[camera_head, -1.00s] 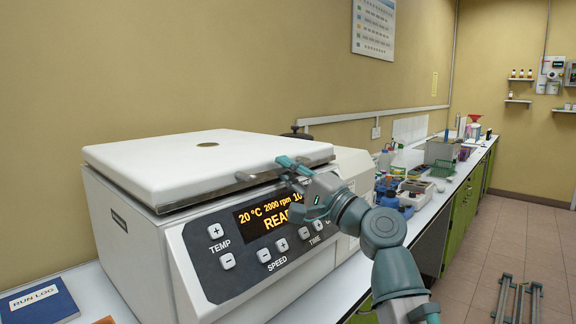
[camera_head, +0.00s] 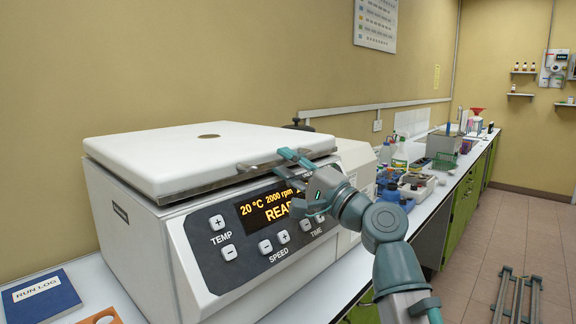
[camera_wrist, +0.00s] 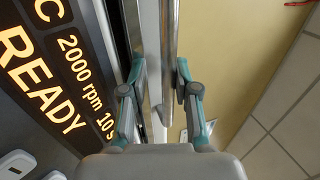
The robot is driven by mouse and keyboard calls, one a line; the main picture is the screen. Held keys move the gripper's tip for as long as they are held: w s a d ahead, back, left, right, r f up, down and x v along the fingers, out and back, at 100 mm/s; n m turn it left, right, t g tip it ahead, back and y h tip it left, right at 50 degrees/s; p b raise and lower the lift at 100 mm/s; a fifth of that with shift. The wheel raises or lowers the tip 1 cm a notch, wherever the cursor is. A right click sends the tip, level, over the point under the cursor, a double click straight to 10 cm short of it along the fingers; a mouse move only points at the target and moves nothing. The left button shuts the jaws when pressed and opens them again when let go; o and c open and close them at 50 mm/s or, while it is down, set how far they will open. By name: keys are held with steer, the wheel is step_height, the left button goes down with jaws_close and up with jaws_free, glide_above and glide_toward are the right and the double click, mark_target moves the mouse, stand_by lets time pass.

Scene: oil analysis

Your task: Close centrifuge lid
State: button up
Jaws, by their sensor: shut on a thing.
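The centrifuge (camera_head: 140,220) is a white box with a lit display reading READY (camera_head: 268,210). Its white lid (camera_head: 160,155) lies nearly flat over the top, with a thin dark gap along the front edge. A metal handle bar (camera_head: 250,166) runs along the lid's front. My gripper (camera_head: 290,157) is at the right part of this front edge, shut on the handle. In the wrist view, the fingers of my gripper (camera_wrist: 160,66) stand on both sides of the metal bar (camera_wrist: 168,40). Whether the lid is latched cannot be seen.
A blue run log book (camera_head: 40,296) lies on the bench at front left, beside an orange piece (camera_head: 101,317). Bottles (camera_head: 400,160) and racks crowd the bench to the right. A metal frame stands on the floor (camera_head: 515,298) at far right.

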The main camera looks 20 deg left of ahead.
steer(key=shift+f, duration=0.15)
steer(key=v, duration=1.2)
